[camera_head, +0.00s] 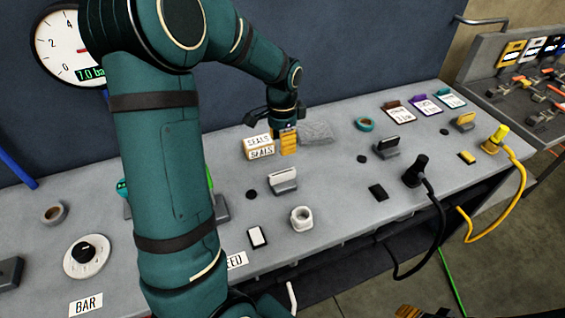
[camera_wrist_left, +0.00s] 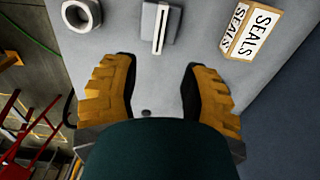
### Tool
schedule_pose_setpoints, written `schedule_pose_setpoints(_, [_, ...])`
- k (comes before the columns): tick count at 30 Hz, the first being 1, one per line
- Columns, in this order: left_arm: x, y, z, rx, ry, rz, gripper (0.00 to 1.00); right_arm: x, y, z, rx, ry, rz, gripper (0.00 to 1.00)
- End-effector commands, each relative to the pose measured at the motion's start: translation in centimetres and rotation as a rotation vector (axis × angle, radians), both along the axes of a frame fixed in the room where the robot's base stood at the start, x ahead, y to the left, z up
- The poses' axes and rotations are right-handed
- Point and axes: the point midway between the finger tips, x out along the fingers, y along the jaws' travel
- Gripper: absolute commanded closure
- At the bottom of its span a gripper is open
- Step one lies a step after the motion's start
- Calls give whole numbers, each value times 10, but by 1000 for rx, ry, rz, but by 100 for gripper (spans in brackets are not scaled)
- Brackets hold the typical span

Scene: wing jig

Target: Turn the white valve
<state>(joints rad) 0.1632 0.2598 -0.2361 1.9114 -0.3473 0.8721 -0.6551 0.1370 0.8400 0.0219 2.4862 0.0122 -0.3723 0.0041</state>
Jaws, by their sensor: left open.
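The white valve (camera_head: 283,180) is a pale upright bar handle on a grey base, on the bench in the middle of the head view. It also shows at the top of the left wrist view (camera_wrist_left: 160,30), its bar pointing along the picture's height. My left gripper (camera_head: 286,138) is above the back of the bench, behind the valve, beside the SEALS box. In the wrist view its yellow fingers (camera_wrist_left: 158,88) are apart with nothing between them, and the valve lies beyond the tips. A yellow-brown edge at the bottom of the head view may be my right gripper (camera_head: 410,312), mostly cut off.
The SEALS box (camera_head: 260,153) stands close to my left gripper. A white ring-shaped fitting (camera_head: 302,218) and a white switch (camera_head: 258,237) are in front of the valve. Black (camera_head: 387,145) and yellow (camera_head: 463,121) handles stand further right. A clear bag (camera_head: 315,132) lies behind.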

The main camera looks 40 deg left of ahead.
Motion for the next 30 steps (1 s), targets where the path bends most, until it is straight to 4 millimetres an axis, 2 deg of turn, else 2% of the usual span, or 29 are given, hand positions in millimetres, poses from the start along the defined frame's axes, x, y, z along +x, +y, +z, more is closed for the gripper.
schedule_pose_setpoints(4, [0,0,-4,0,1,0,55,0,0,-1,-1,1,-1,53])
schedule_pose_setpoints(7, [0,0,-15,0,1,0,55,0,0,-2,-1,1,-1,53])
schedule_pose_setpoints(21, [-1,-1,-104,-1,4,0,55,0,0,-12,-3,1,-1,53])
schedule_pose_setpoints(27, [-1,-1,-129,-1,3,1,55,0,0,-15,-3,1,-1,53])
schedule_pose_setpoints(30, [0,-1,-135,0,0,1,55,0,0,-15,-3,1,-1,53])
